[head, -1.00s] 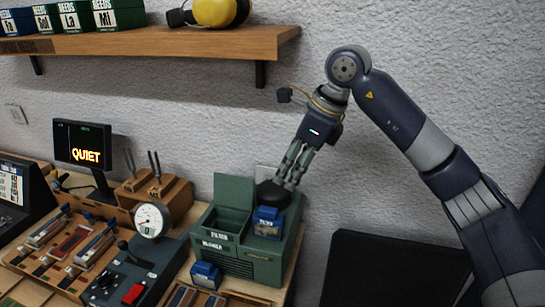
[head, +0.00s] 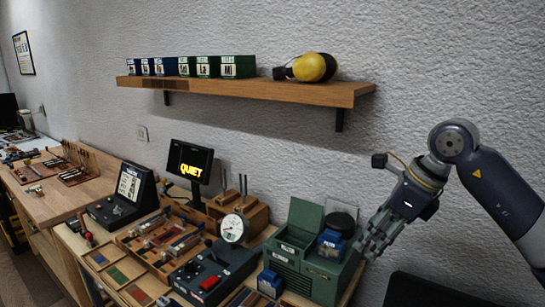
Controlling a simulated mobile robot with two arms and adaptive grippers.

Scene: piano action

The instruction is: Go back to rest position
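My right gripper (head: 372,248) hangs at the right in the head view, beside the right end of the green blower box (head: 309,281). Its two fingers look apart, with nothing visible between them. The box has a raised green lid, a blue block (head: 332,245) on it and a round black cap (head: 341,222) at its back right. The gripper is to the right of the cap and appears clear of it. My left gripper is not in view.
A QUIET screen (head: 190,162), a dial gauge (head: 234,228) and a control box (head: 215,272) stand on the bench. A dark panel (head: 425,292) is below the gripper. The wall beside the arm is bare.

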